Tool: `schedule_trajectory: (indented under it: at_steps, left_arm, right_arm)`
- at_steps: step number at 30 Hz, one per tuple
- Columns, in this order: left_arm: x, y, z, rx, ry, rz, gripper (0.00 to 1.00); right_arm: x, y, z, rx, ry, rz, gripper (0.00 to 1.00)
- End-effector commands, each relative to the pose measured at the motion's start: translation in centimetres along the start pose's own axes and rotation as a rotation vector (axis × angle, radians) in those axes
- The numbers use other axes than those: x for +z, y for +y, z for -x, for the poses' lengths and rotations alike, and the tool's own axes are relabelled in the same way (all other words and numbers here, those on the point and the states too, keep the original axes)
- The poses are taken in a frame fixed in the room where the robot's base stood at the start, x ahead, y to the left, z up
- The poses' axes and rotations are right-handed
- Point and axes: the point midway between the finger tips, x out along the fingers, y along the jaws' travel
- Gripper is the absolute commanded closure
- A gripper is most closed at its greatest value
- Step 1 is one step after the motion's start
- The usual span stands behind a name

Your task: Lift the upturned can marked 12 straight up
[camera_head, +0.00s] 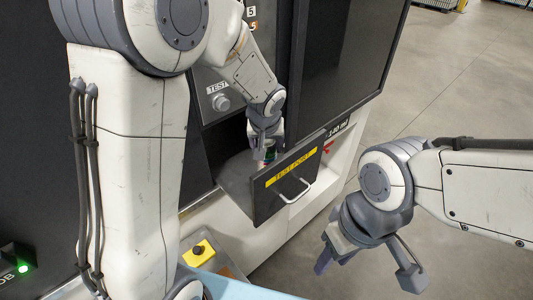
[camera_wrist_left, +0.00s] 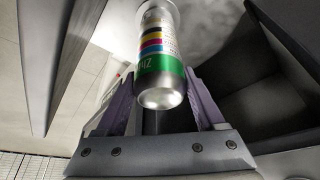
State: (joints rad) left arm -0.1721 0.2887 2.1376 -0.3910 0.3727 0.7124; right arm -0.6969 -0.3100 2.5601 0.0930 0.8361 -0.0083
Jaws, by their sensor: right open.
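The can (camera_wrist_left: 160,55) fills the top middle of the left wrist view. The bare metal end faces the wrist camera. My left gripper (camera_head: 266,150) points down at the open test port drawer (camera_head: 290,190). Its purple fingers (camera_wrist_left: 160,78) lie against both sides of the can, shut on it. In the head view the can is mostly hidden by the gripper; I cannot tell whether it touches the drawer floor. My right gripper (camera_head: 328,258) is open, away from the drawer.
The dark machine cabinet (camera_head: 345,50) stands behind the drawer, with a TEST knob (camera_head: 221,102) on its panel. The drawer has a pale handle (camera_head: 296,192). A yellow button box (camera_head: 199,252) sits at lower left. The grey floor (camera_head: 460,95) at right is clear.

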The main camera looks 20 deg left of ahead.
Motion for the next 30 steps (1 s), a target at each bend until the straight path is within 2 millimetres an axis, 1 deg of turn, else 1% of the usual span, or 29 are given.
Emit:
schedule_trajectory:
  at_steps: [1, 2, 3, 9, 12, 14, 17, 24, 27, 30]
  left_arm:
    - [0.0, 0.0, 0.0, 0.000, 0.000, 0.000, 0.65]
    - [0.0, 0.0, 0.0, 0.000, 0.000, 0.000, 0.77]
    - [0.0, 0.0, 0.0, 0.000, 0.000, 0.000, 0.81]
    - [0.0, 0.0, 0.1, 0.000, 0.001, 0.000, 0.81]
    - [-0.3, 0.0, 0.6, -0.001, 0.003, 0.001, 0.81]
    - [-0.7, 0.0, 1.3, 0.000, 0.006, 0.002, 0.81]
    - [-1.4, 0.0, 3.0, 0.002, 0.008, 0.002, 0.81]
    - [-3.1, 0.0, 7.3, 0.003, 0.006, 0.001, 0.81]
    - [-3.6, 0.0, 8.4, 0.001, 0.004, 0.001, 0.81]
    - [-3.8, 0.0, 9.1, 0.001, 0.002, 0.000, 0.81]
  right_arm:
    - [0.0, 0.0, 0.0, 0.000, 0.000, 0.000, 0.55]
    - [0.0, 0.0, 0.0, 0.000, 0.000, 0.000, 0.55]
    - [0.0, 0.0, 0.0, 0.000, 0.000, 0.000, 0.55]
    - [0.0, 0.0, 0.0, 0.000, 0.000, 0.000, 0.55]
    - [0.0, 0.0, -0.1, 0.000, 0.000, 0.000, 0.55]
    - [0.0, 0.0, -0.2, 0.000, 0.000, 0.000, 0.55]
    - [0.0, 0.1, -0.7, 0.000, 0.000, 0.000, 0.55]
    - [0.1, 0.1, -1.8, 0.000, 0.000, -0.001, 0.55]
    - [0.1, 0.1, -2.1, 0.000, 0.000, -0.002, 0.55]
    - [0.1, 0.1, -2.2, 0.000, 0.000, -0.002, 0.55]
